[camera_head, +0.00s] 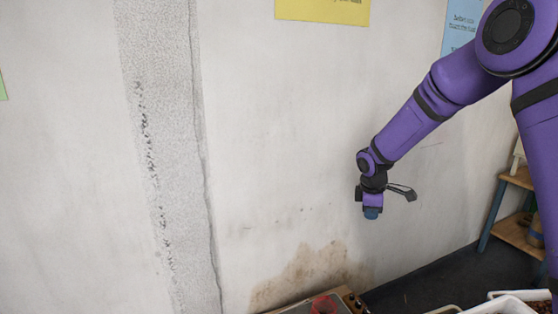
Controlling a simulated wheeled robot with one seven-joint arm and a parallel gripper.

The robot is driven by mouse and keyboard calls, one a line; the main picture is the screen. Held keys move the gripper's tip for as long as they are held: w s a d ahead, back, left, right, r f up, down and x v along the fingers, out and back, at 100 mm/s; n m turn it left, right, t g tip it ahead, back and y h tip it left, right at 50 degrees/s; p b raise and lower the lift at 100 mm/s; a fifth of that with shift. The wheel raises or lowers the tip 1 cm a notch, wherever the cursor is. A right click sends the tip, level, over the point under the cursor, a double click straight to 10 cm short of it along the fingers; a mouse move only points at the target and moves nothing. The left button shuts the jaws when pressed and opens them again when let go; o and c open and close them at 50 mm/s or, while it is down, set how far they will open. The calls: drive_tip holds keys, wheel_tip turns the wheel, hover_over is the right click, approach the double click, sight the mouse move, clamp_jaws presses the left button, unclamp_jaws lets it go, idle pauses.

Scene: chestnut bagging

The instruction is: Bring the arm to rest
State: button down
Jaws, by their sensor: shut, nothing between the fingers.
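My gripper (371,213) is at the end of my purple arm, right of the middle of the picture. It points down and is small in the view. It is shut, and nothing shows in it. It hangs in front of the pale wall, apart from the things below. My arm comes in from the upper right and slopes down to the left.
A wooden-edged object (350,300) with something red in it is cut off at the bottom edge. White containers (505,305) are at the bottom right. A wooden shelf (520,236) stands at the right. The stained wall (270,120) fills the left; dark floor (425,283) shows between.

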drive_tip(key=s+d+r+m+t, duration=0.1)
drive_tip(key=s+r+m, duration=0.3)
drive_tip(key=s+r, duration=0.55)
drive_tip(key=s+d+r+m, duration=0.2)
drive_tip(key=s+r+m, duration=0.1)
drive_tip(key=s+r, duration=0.65)
drive_tip(key=s+r+m+t+y, duration=0.1)
drive_tip(key=s+m, duration=0.6)
drive_tip(key=s, duration=1.4)
wheel_tip(320, 180, up, 3)
drive_tip(key=shift+d+f+m+t+y, duration=0.2)
drive_tip(key=shift+m+t+y, duration=0.1)
drive_tip(key=shift+t, duration=0.3)
